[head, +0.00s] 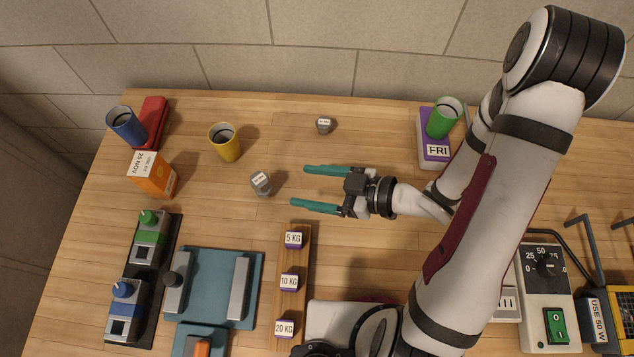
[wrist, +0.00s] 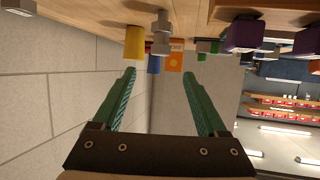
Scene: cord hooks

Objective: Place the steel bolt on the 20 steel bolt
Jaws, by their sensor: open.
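A grey steel bolt (head: 261,183) with a small pale label stands on the wooden table left of my gripper. It also shows in the wrist view (wrist: 161,36), where the table is at the top. A second, smaller grey metal piece (head: 324,125) with a label lies further back. A wooden strip (head: 281,262) bears purple blocks labelled 5 KG (head: 293,240), 10 KG (head: 289,282) and 20 KG (head: 285,328). My gripper (head: 306,189) is open and empty. Its green fingers point left towards the bolt, apart from it. I cannot read the labels on the grey pieces.
A yellow cup (head: 224,142), a blue cup (head: 127,125) and an orange box (head: 153,175) stand at the left. A teal fixture (head: 213,287) and switch boxes (head: 150,237) are at front left.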

